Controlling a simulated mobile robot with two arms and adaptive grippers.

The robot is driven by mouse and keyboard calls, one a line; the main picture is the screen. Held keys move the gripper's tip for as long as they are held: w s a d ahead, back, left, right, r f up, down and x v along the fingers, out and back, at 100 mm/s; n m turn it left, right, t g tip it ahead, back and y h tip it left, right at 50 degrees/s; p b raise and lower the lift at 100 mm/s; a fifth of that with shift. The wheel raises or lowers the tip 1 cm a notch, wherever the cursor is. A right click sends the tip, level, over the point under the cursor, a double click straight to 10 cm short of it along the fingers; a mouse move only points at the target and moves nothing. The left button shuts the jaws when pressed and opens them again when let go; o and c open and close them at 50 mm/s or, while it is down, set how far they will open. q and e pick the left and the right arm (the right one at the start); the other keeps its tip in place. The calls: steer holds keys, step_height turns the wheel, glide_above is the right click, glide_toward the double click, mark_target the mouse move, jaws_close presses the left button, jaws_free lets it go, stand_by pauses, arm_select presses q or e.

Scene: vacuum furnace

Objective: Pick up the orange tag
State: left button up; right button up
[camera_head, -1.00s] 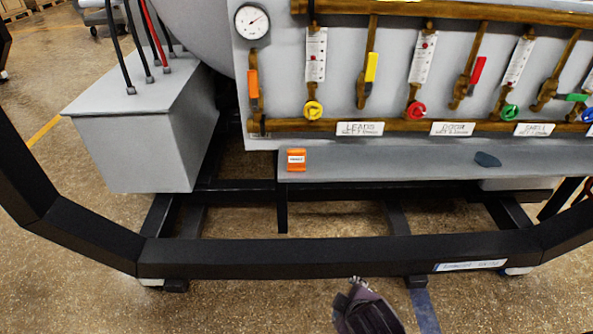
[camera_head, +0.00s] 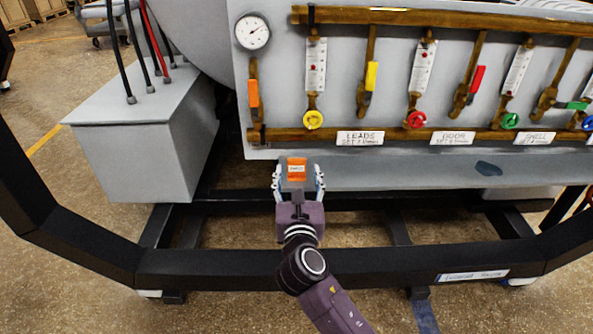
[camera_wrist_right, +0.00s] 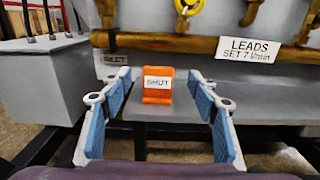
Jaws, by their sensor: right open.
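The orange tag (camera_head: 296,168) with a white label sits on the left end of the grey ledge below the valve panel. In the right wrist view the tag (camera_wrist_right: 158,86) stands upright and its label reads "SHUT". My right gripper (camera_head: 298,176) is open, with its fingers on either side of the tag. In the right wrist view the blue-padded fingers (camera_wrist_right: 158,112) are spread wide, with gaps on both sides of the tag and no visible contact. My left gripper is not in view.
The grey ledge (camera_head: 420,175) runs right under the valve panel and holds a dark flat object (camera_head: 487,168). A pipe with valves and labels (camera_head: 360,137) is just above. A grey box (camera_head: 140,150) stands left. A black frame bar (camera_head: 400,258) crosses in front.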

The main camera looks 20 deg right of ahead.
mark_target(297, 163)
steer(key=x, duration=0.1)
steer(key=b+x, duration=0.1)
steer(key=x, duration=0.1)
steer(key=shift+w+f, duration=0.2)
steer(key=shift+w, duration=0.15)
steer(key=shift+w+d, duration=0.15)
steer(key=shift+w, duration=0.35)
steer(key=shift+w+d+b, duration=0.1)
steer(key=shift+w+b, duration=0.2)
steer(key=shift+w, duration=0.2)
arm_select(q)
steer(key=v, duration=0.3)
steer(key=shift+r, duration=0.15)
arm_select(e)
steer(key=c, duration=1.1)
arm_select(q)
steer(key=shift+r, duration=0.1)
arm_select(e)
steer(key=shift+o, duration=0.2)
steer(key=shift+r, duration=0.15)
